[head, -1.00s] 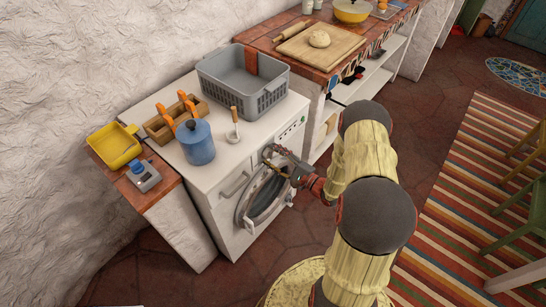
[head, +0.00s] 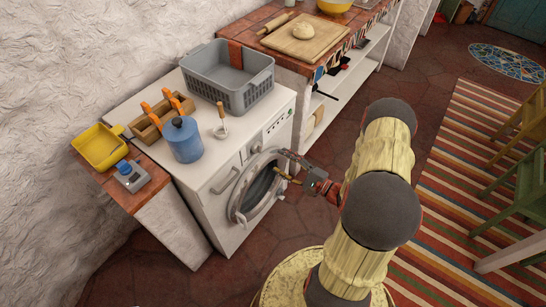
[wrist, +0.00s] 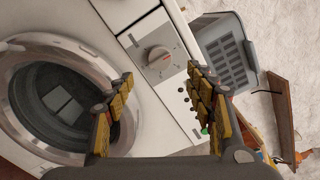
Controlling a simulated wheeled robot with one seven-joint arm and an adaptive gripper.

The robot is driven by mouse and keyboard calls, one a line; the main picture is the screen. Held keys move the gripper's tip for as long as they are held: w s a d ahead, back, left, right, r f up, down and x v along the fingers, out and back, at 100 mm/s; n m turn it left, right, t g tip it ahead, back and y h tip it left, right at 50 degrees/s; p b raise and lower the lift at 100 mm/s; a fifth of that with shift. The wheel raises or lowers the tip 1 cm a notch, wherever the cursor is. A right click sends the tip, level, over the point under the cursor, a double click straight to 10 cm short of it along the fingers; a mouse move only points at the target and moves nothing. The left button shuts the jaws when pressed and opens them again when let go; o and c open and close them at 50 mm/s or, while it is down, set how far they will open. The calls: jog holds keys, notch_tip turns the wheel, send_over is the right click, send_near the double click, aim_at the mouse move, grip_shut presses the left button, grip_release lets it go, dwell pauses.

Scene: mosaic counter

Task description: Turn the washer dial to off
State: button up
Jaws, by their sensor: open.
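The white washer (head: 215,200) stands against the wall with its round glass door shut. Its dial (wrist: 158,57) is a round grey-white knob on a grey panel, upper middle of the wrist view. A small red mark shows by the dial; its exact setting is too small to read. In the head view the dial (head: 257,148) is tiny, on the front panel above the door. My gripper (wrist: 160,78) is open and empty, its two yellow-padded fingers spread to either side below the dial in the picture, apart from it. In the head view my gripper (head: 284,164) is before the washer's front.
On the washer top stand a grey basket (head: 230,93), a blue pot (head: 184,140), a wooden caddy (head: 147,131) and a small handled item (head: 220,131). A brick-edged counter (head: 268,52) adjoins on the right. The floor before the washer is clear.

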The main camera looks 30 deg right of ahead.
jog(key=shift+v, duration=1)
